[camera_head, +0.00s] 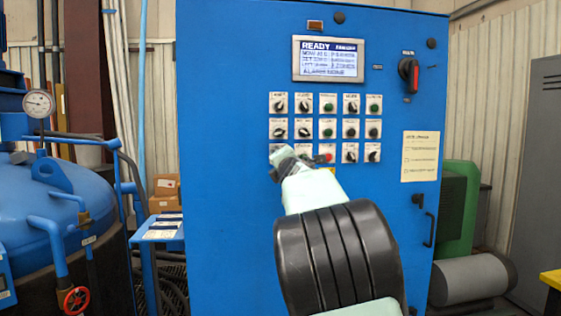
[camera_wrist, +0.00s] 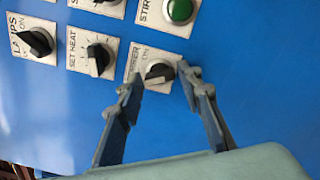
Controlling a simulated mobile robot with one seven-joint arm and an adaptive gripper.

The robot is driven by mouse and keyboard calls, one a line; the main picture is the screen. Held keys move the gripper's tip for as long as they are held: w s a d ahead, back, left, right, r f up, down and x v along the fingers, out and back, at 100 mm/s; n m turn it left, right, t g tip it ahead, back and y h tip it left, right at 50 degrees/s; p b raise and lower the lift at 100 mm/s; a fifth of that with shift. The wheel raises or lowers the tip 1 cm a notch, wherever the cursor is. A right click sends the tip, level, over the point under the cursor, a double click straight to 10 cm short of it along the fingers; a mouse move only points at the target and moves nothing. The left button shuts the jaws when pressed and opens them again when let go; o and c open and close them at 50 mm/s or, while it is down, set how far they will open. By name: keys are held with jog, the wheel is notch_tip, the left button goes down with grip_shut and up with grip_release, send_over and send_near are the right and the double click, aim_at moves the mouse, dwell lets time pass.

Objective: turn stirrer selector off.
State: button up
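The stirrer selector (camera_wrist: 159,72) is a black rotary knob on a white plate, its label partly cut off by my finger in the wrist view. In the head view its plate (camera_head: 275,148) shows only in part at the lower left of the control grid, behind my gripper. My gripper (camera_wrist: 162,80) is open, with one fingertip to each side of the knob in the wrist view. Nothing is held. I cannot tell whether the fingertips touch the knob. Its exact setting is hard to read. In the head view my gripper (camera_head: 279,158) is close to the panel.
The blue cabinet (camera_head: 230,210) carries several knobs and buttons close together. The set heat knob (camera_wrist: 98,60) and a green button (camera_wrist: 180,10) are near my fingers. A display (camera_head: 327,59) reads READY. A red-handled switch (camera_head: 409,74) is at upper right.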

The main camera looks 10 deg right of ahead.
jog(key=shift+o, duration=1)
jog(key=shift+s, duration=0.1)
jog(key=s, duration=1.1)
jog(key=shift+s, duration=0.4)
